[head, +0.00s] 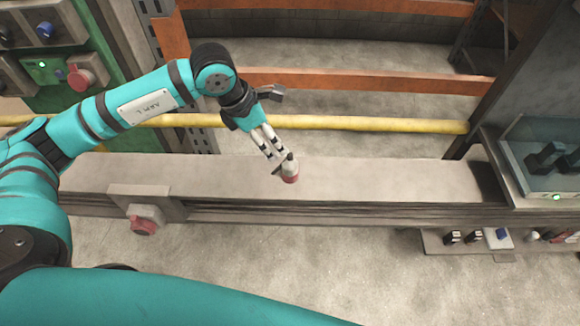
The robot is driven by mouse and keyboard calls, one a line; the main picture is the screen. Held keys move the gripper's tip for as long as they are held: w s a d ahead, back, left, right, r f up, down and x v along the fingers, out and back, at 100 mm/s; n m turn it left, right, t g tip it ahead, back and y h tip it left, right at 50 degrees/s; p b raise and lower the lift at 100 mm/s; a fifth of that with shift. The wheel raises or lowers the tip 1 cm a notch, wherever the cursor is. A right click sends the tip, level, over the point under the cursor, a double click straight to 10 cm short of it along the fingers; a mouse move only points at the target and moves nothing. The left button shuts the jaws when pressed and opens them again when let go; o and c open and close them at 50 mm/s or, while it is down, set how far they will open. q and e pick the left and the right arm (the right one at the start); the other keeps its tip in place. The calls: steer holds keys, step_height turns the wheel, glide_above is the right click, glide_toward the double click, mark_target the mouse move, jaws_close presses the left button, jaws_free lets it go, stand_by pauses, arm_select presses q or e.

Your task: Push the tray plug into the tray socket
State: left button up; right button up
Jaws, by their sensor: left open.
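A small plug with a red band and a pale body (290,172) stands on the long grey tray ledge (400,180), near the middle of the head view. A dark piece sticks up from its top. My left gripper (276,156) comes down from the upper left with its fingers apart, at the plug's upper left side. I cannot tell whether the fingers touch the plug. A red and pale grey socket (145,218) is fixed to a bracket on the front side of the ledge, to the lower left. My right gripper is not in view.
A yellow pipe (370,124) and an orange rail (370,82) run behind the ledge. A green panel (50,70) with a red connector (80,76) is at the upper left. A glass-fronted box (540,150) stands on the right end. The ledge right of the plug is clear.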

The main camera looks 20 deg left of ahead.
mark_target(286, 159)
arm_select(q)
steer(key=p+x, duration=0.1)
steer(key=x, duration=0.8)
steer(key=shift+d+f, duration=0.1)
steer(key=shift+f, duration=0.2)
steer(key=shift+f, duration=0.1)
steer(key=x, duration=0.3)
steer(key=p+x, duration=0.1)
steer(key=x, duration=0.1)
steer(key=shift+s+f, duration=0.15)
steer(key=shift+s, duration=0.1)
steer(key=c, duration=1.2)
